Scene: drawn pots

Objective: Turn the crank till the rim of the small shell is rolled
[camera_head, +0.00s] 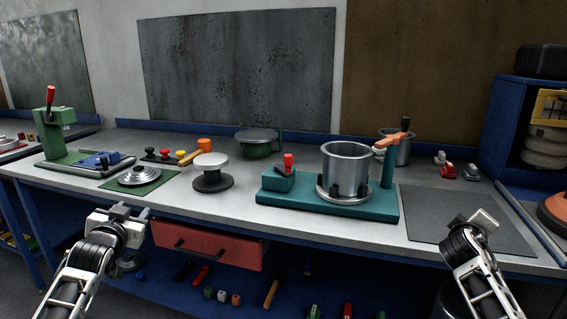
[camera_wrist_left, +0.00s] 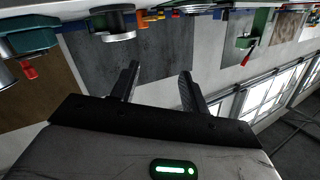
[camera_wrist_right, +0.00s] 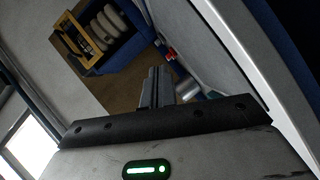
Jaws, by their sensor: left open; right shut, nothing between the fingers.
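A grey metal shell (camera_head: 347,165) stands upright on a teal machine base (camera_head: 300,207) on the bench. A teal block with a red handle (camera_head: 288,161) sits left of the shell. An orange arm with a dark upright grip (camera_head: 398,137) tops the teal post on its right. I cannot tell which of these is the crank, nor whether the shell's rim is rolled. My left gripper (camera_head: 133,212) is open and empty by the bench's front edge; its spread fingers show in the left wrist view (camera_wrist_left: 158,84). My right gripper (camera_head: 474,221) is shut and empty, right of the machine; it also shows in the right wrist view (camera_wrist_right: 155,86).
Another metal pot (camera_head: 396,155) stands behind the post. A green machine (camera_head: 58,135) with a red handle is at far left. A white-topped round stand (camera_head: 211,173) is left of the teal base. A red drawer (camera_head: 207,244) hangs under the bench. A grey mat (camera_head: 440,215) at right is bare.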

